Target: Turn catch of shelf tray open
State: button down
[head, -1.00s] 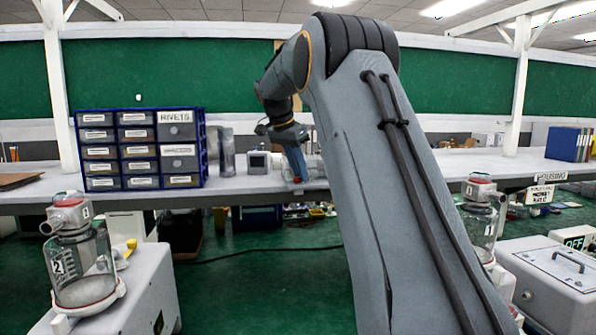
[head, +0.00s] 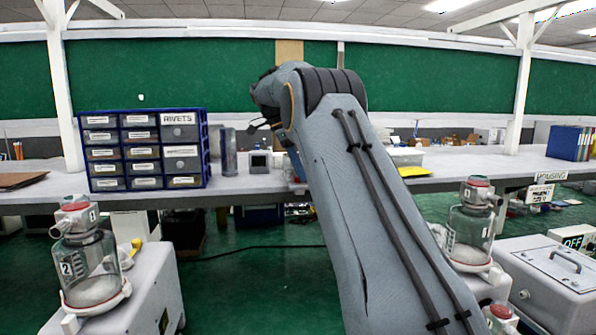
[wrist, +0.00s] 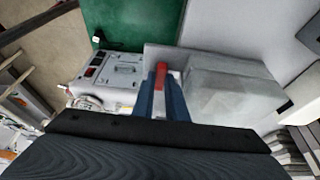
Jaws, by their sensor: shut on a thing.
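In the wrist view my gripper (wrist: 161,88) has its two blue fingers closed on a small red piece (wrist: 161,76). I cannot tell whether this piece is the catch. A pale grey box-like body (wrist: 235,97) lies beside and beyond the fingers; I cannot tell whether it is the shelf tray. In the head view my arm covers most of the gripper, and only a bit of blue finger (head: 296,164) shows at the bench's front edge.
A blue-framed drawer cabinet (head: 205,152), a grey cylinder (head: 229,153) and a small grey box (head: 260,162) stand on the long bench (head: 430,178). Pump units with a left clear canister (head: 92,270) and a right one (head: 470,236) flank my arm. Green floor (head: 255,285) is open between them.

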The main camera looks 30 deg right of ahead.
jog(key=shift+w+a+r, duration=0.15)
jog(key=shift+w+r, duration=0.05)
jog(key=c, duration=1.8)
grip_release()
jog(key=shift+a, duration=0.15)
jog(key=shift+o, duration=0.2)
jog(key=shift+f, duration=0.1)
jog(key=shift+d, duration=0.25)
jog(key=b+v, duration=0.1)
jog(key=v, duration=0.5)
jog(key=shift+v, duration=0.85)
jog(key=shift+s, duration=0.15)
